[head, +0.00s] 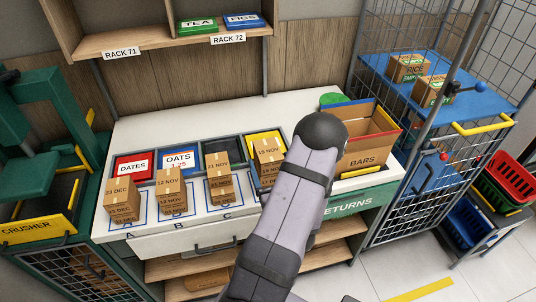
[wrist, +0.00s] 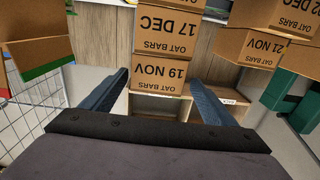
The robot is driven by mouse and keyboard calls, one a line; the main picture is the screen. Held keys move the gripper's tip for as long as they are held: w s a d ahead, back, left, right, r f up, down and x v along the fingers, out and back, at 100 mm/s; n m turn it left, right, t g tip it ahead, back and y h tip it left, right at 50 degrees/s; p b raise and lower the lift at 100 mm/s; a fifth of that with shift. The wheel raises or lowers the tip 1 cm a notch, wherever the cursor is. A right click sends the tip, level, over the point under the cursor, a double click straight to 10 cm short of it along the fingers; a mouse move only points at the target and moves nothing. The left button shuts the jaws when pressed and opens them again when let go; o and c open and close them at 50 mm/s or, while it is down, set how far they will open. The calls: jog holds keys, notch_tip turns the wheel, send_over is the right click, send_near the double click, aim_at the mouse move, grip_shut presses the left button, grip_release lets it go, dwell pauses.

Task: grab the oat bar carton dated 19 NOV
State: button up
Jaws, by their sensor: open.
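The oat bar carton dated 19 NOV (wrist: 160,73) is a brown box, upside down in the wrist view. A carton dated 17 DEC (wrist: 166,24) adjoins it in the same stack. In the head view, the top carton (head: 268,151) of the right-hand stack shows a NOV date, partly hard to read, beside my arm. My gripper (wrist: 159,80) is open, with its blue-grey fingers on either side of the 19 NOV carton in the picture. I see no clear contact, and cannot tell how far the fingers reach along it. My arm hides the gripper in the head view.
A neighbouring stack has a 21 NOV carton (wrist: 262,47) close to the right finger. More stacks (head: 170,190) stand left on the white counter (head: 140,132). An open BARS box (head: 368,160) stands right of my arm. A wire cage (head: 425,150) stands farther right.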

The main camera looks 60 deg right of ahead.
aim_at(268, 149)
jog(key=shift+w+d+r+p, duration=0.15)
jog(key=shift+w+d+p, duration=0.3)
jog(key=shift+p, duration=0.2)
jog(key=shift+p+x, duration=1.05)
jog(key=shift+x, duration=0.85)
jog(key=shift+s+d, duration=0.15)
jog(key=shift+c, duration=0.2)
jog(key=c, duration=1.2)
jog(key=shift+r+b, duration=1.35)
jog(key=shift+r, duration=3.5)
